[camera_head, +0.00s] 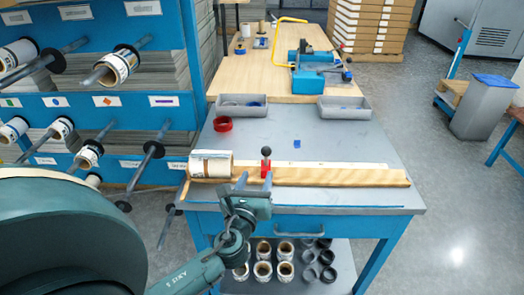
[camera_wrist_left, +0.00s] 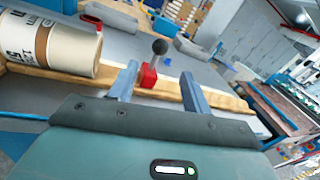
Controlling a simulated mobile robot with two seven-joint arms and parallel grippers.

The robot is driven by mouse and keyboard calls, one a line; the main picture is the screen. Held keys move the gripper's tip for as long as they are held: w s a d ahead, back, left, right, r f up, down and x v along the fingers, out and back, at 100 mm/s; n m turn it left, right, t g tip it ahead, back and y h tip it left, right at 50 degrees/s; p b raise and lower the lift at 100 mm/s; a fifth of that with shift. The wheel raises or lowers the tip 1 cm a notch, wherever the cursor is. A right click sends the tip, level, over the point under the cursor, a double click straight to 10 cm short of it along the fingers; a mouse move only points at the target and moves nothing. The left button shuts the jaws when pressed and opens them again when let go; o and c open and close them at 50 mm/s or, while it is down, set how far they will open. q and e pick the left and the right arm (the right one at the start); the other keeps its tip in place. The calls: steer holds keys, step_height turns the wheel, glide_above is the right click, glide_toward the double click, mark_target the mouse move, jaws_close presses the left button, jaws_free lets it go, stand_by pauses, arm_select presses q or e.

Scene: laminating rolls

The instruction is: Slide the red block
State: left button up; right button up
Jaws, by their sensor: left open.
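The red block (camera_head: 265,171) stands at the wooden rail (camera_head: 340,178) on the grey table, with a black ball knob on top. It also shows in the left wrist view (camera_wrist_left: 148,76), between and beyond my fingertips. My left gripper (camera_head: 254,182) is open, just in front of the block and rail, its two fingers pointing at them. In the left wrist view the open jaws (camera_wrist_left: 160,74) have nothing clearly held between them. A white labelled roll (camera_head: 211,165) lies at the rail's left end, left of the block. My right gripper is out of view.
A blue rack (camera_head: 120,102) with rolls on rods stands close on the left. The tabletop right of the blue piece is clear.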

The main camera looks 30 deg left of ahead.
mark_target(264, 155)
arm_select(q)
steer(key=x, duration=1.2)
steer(key=shift+s, duration=0.1)
steer(key=shift+f, duration=0.1)
jaws_close()
